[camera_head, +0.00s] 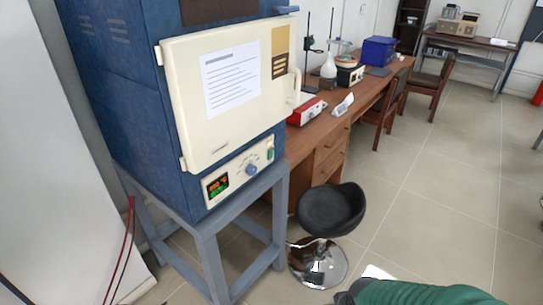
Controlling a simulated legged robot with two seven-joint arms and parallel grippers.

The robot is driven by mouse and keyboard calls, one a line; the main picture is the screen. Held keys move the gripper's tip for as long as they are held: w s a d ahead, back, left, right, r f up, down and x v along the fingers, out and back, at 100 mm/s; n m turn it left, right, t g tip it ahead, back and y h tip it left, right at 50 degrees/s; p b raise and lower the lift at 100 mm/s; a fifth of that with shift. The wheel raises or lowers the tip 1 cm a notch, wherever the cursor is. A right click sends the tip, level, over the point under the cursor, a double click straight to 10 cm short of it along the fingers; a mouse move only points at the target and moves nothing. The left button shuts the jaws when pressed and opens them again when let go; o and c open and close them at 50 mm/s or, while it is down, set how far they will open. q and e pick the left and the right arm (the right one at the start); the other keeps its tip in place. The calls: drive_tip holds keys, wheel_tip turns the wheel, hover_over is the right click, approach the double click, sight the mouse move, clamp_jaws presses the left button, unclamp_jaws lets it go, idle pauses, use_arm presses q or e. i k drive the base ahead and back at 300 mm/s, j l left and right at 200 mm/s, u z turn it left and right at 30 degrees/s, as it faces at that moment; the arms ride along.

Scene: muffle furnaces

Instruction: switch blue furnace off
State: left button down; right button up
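The blue furnace (127,100) stands on the left on a grey-blue metal stand (206,240). Its cream door (222,125) faces right, carries a printed sheet and looks shut. Below the door is a cream control panel (238,172). On the panel, a display (217,184) is lit with orange and green digits. A blue round knob (252,169) sits right of the display, and a small green switch (270,154) is at the panel's right end. The switch position is too small to tell. Neither gripper shows; a green and dark part of my arm crosses the bottom right.
A black stool (331,209) with a chrome base stands right of the stand. Behind it, a wooden desk (329,140) holds a red device (306,110), a flask (328,70) and a blue box (379,50). Tiled floor on the right is free.

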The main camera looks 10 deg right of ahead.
sight(270, 152)
drive_tip(key=i+j+z, duration=0.3)
drive_tip(key=i+j, duration=0.9)
